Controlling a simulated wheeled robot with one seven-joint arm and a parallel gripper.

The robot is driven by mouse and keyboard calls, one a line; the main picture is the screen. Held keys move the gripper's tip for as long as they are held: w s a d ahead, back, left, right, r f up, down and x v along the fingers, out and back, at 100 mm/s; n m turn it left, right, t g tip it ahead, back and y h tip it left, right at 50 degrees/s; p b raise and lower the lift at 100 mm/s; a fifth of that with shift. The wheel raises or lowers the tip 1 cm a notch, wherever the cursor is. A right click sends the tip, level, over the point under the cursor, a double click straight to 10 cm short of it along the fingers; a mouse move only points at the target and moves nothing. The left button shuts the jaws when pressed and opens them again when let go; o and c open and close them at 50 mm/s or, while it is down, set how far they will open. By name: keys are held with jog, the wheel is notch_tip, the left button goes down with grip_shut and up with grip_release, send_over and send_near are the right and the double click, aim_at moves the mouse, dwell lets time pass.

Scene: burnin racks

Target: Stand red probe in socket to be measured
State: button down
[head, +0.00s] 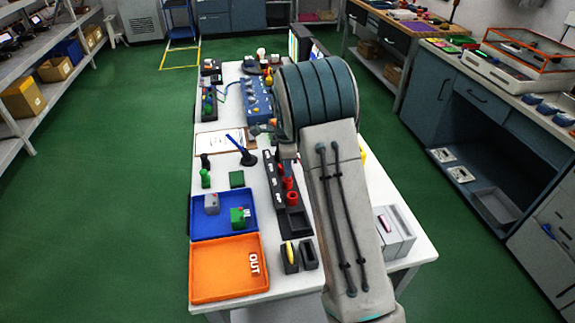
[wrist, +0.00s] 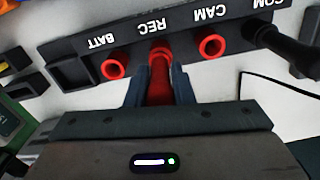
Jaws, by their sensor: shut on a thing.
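In the wrist view my gripper (wrist: 160,92) is shut on the red probe (wrist: 159,84), with one finger on each side. The probe's far end meets the black socket strip (wrist: 185,50) at the position marked REC. I cannot tell how deep it sits there. Hollow red sockets stand at BATT (wrist: 113,66) and CAM (wrist: 211,45). A black probe (wrist: 292,48) is at COM.
A blue tray (head: 225,229) with grey and green blocks and an orange OUT tray (head: 213,283) lie at the table's front left. Black holders (head: 309,256), one with a yellow piece, stand near the front edge.

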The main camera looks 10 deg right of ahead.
jog(key=shift+f, duration=0.2)
jog(key=c, duration=1.2)
grip_release()
jog(key=shift+o, duration=0.2)
notch_tip(320, 180, up, 14)
jog(key=shift+b, duration=0.45)
